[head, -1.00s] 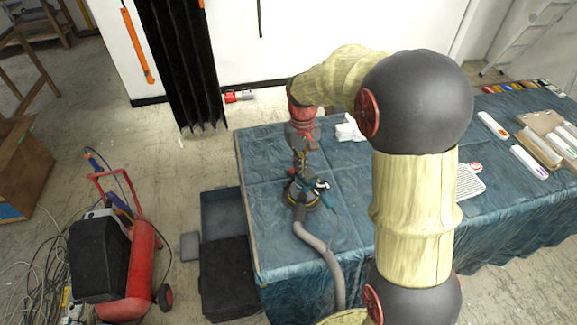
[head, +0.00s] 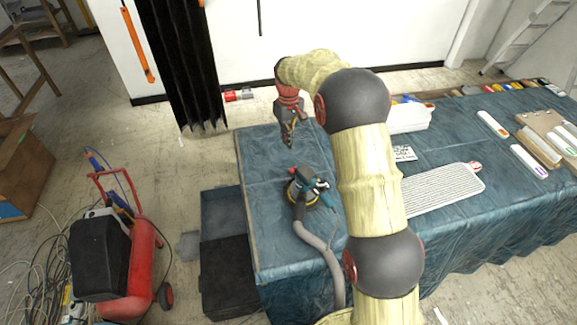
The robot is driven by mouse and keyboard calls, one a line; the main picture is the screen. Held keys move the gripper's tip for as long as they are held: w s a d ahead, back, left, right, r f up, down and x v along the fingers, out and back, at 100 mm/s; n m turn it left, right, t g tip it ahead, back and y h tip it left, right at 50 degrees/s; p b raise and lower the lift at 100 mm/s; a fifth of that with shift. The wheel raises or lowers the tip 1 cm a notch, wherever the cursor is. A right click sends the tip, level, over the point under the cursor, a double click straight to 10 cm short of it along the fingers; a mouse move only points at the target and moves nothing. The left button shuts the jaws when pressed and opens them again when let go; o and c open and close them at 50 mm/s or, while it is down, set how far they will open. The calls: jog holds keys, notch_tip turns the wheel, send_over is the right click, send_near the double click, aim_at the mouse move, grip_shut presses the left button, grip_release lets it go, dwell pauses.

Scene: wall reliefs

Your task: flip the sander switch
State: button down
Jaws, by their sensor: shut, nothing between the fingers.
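The sander (head: 309,187) is a teal and black power tool with a round pad. It stands on the table's blue cloth near the left end, with a grey hose (head: 318,248) running from it toward the near edge. Its switch is too small to make out. My gripper (head: 288,145) is shut and empty. It points down above the table, just behind and a little left of the sander, apart from it.
The cloth-covered table (head: 262,235) reaches far to the right. On it are a white perforated pad (head: 440,190), a white bin (head: 408,118) and several white blocks. A red compressor (head: 144,265) and an open dark case (head: 222,255) stand on the floor at left.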

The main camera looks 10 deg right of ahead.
jog(key=b, duration=0.2)
send_near(289, 173)
notch_tip(289, 173, down, 6)
jog(key=shift+r, duration=0.25)
jog(key=shift+a+f, duration=0.1)
dwell(0.4)
jog(key=shift+a+f+t+h+b, duration=0.15)
jog(key=shift+f+t+h+b, duration=0.2)
jog(key=shift+h, duration=0.25)
jog(key=shift+r+p, duration=0.5)
jog(key=shift+r, duration=0.25)
